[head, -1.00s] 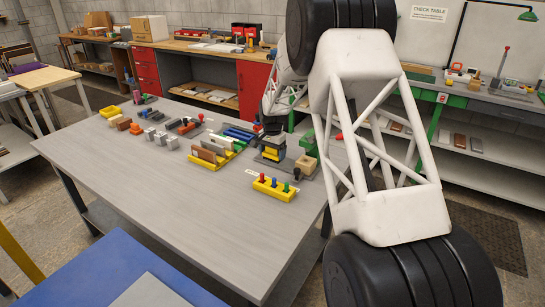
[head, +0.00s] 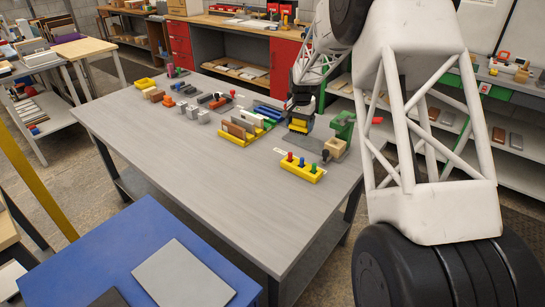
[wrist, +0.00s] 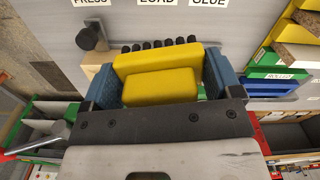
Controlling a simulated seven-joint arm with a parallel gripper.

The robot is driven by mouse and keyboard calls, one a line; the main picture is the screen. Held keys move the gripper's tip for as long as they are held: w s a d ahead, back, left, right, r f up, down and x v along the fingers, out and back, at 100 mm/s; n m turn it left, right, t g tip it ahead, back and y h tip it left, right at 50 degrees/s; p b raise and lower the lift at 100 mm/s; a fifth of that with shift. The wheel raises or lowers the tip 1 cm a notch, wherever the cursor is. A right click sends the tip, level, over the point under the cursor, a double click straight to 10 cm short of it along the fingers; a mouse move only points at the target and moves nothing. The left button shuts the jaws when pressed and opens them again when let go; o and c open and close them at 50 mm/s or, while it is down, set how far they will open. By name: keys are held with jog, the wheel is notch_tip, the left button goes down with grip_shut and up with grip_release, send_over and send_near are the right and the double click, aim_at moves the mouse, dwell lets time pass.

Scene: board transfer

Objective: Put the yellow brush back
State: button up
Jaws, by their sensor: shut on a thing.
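My gripper (wrist: 160,76) has its blue fingers closed on both sides of the yellow brush (wrist: 160,88). The brush is a stepped yellow block, with a row of dark round tips along its far edge in the wrist view. In the head view my gripper (head: 300,112) is over the far right part of the grey table, with the yellow of the brush (head: 301,124) low between the fingers. I cannot tell whether the brush touches anything beneath it. The brush's resting place is not clearly visible.
A green press (head: 342,124) and a wooden block (head: 334,149) stand just right of my gripper. A yellow peg holder (head: 288,171) is in front. A yellow rack (head: 236,139) with boards is to the left. The table's (head: 210,185) near part is clear.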

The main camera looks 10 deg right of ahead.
jog(key=shift+s+a+r+n, duration=2.1)
jog(key=shift+r+n, duration=0.6)
jog(key=shift+r, duration=1.85)
jog(key=s+a+f+m, duration=0.2)
jog(key=s+f, duration=0.1)
jog(key=f, duration=0.2)
jog(key=s+a+f+m, duration=0.2)
jog(key=s+f+m, duration=0.1)
jog(key=f, duration=0.3)
jog(key=s+a+f+m, duration=0.2)
jog(key=s+f, duration=0.2)
jog(key=f, duration=0.1)
jog(key=shift+s+f+m, duration=0.2)
jog(key=shift+m, duration=0.1)
jog(key=shift+w, duration=0.1)
send_over(271, 156)
jog(key=shift+a+f, duration=0.1)
jog(key=shift+f, duration=0.6)
jog(key=shift+f, duration=1.8)
